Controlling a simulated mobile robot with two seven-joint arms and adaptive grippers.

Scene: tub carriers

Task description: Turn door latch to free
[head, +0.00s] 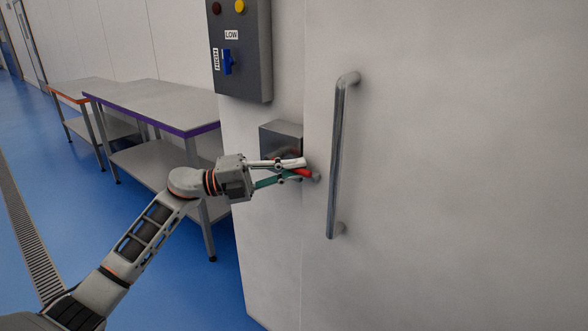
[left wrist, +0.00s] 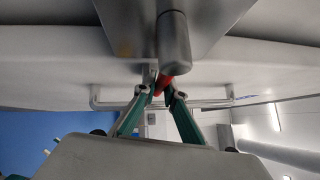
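The door latch is a grey metal housing (head: 281,132) at the edge of the large pale door (head: 440,150), with a red lever (head: 303,172) below it. My left gripper (head: 298,170) reaches in from the left, its fingertips closed in on the red lever, one above and one below in the head view. The left wrist view shows the red lever (left wrist: 165,82) between the two converging fingertips, under a grey cylinder (left wrist: 173,45). Part of the lever is hidden by the fingers. My right gripper is out of view.
A long vertical door handle (head: 337,155) stands just right of the latch. A dark control box (head: 240,60) with a blue switch hangs above it. Steel tables (head: 160,105) stand to the left, with open blue floor in front.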

